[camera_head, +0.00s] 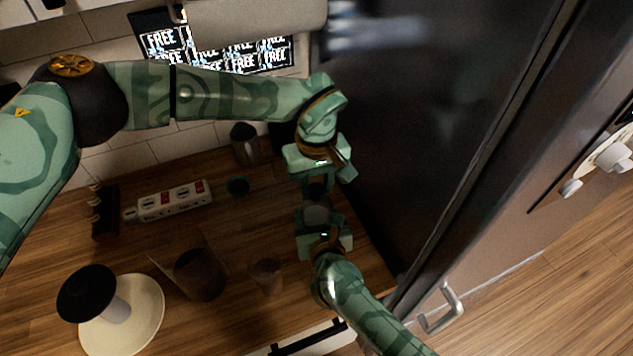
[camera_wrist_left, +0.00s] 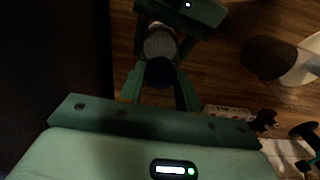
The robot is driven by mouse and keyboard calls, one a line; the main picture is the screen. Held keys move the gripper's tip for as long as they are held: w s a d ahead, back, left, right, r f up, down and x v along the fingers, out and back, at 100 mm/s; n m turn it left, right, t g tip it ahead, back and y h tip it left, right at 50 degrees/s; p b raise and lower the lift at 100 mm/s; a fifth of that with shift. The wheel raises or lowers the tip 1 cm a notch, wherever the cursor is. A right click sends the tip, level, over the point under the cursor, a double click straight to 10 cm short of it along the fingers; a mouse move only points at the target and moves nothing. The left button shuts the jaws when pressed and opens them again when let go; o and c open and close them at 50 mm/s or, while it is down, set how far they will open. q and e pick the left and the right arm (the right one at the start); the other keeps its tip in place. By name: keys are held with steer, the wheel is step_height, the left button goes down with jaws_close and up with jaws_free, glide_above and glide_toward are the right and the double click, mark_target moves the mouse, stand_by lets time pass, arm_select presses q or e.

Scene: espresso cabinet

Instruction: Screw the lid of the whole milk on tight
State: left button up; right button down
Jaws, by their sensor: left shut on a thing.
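The whole milk bottle (camera_head: 316,213) is a small greyish container held between my two grippers, over the right end of the wooden counter. Its dark lid (camera_wrist_left: 160,72) shows in the left wrist view, with the grey bottle body behind it. My left gripper (camera_head: 317,187) comes from above, its fingers on either side of the lid and shut on it. My right gripper (camera_head: 318,222) comes from below and is closed around the bottle body. The fingers hide much of the bottle, and its label cannot be read.
A dark fridge (camera_head: 430,110) stands close on the right.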

arm_select(q)
steer(key=m, duration=1)
steer(key=shift+m, duration=0.3)
steer(key=o, duration=0.9)
steer(key=shift+o, duration=0.2)
steer(key=shift+r, duration=2.25)
steer(key=shift+c, duration=0.4)
